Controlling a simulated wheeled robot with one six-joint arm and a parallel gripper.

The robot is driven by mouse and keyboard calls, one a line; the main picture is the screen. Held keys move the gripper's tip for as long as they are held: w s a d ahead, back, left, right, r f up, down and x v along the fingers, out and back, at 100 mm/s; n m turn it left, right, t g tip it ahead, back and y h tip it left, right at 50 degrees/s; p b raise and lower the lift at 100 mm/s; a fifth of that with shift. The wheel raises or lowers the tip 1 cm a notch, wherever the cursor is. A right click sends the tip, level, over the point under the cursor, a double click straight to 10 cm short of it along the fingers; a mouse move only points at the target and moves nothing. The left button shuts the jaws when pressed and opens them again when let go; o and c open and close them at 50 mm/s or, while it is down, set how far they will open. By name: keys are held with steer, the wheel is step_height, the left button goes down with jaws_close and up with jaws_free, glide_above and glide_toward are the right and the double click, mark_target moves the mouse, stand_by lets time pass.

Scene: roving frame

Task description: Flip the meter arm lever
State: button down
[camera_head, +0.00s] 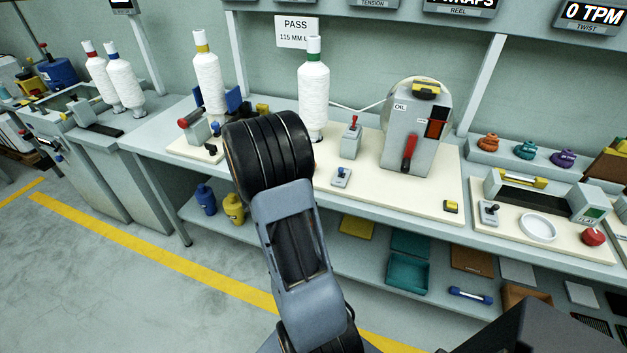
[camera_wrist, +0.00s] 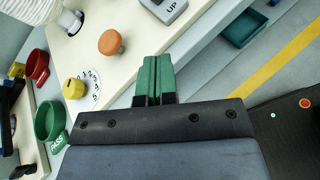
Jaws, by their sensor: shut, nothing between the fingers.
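My gripper (camera_wrist: 153,78) shows in the wrist view with its green fingers shut and empty, over the bench's front edge. In the head view my own arm hides it. A grey plate marked "UP" (camera_wrist: 166,8) is cut by the top edge of the wrist view; no lever shows on it there. In the head view a small grey plate with a dark toggle (camera_head: 341,177) lies right of my arm. Behind it a grey block bears a red-tipped lever (camera_head: 353,122). A larger grey housing (camera_head: 412,125) has a red handle (camera_head: 409,152). I cannot tell which is the meter arm lever.
An orange knob (camera_wrist: 111,42), yellow dial knob (camera_wrist: 75,88), red cup (camera_wrist: 37,66) and green cup (camera_wrist: 50,120) stand left of the fingers in the wrist view. A white yarn cone (camera_head: 313,95) stands behind the toggle plate. A teal bin (camera_head: 407,273) sits on the lower shelf.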

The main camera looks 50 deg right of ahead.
glide_toward(340, 174)
steer(key=f, duration=0.1)
steer(key=d+f+p, duration=0.1)
steer(key=shift+w+d+f, duration=0.15)
steer(key=shift+w+f, duration=0.15)
steer(key=shift+w, duration=0.1)
steer(key=d, duration=0.2)
steer(key=s+d+p, duration=0.1)
steer(key=shift+r, duration=0.35)
steer(key=shift+s+d+r, duration=0.15)
steer(key=shift+s+d, duration=0.05)
steer(key=shift+d, duration=0.4)
steer(key=shift+r+p, duration=0.15)
steer(key=shift+p, duration=0.2)
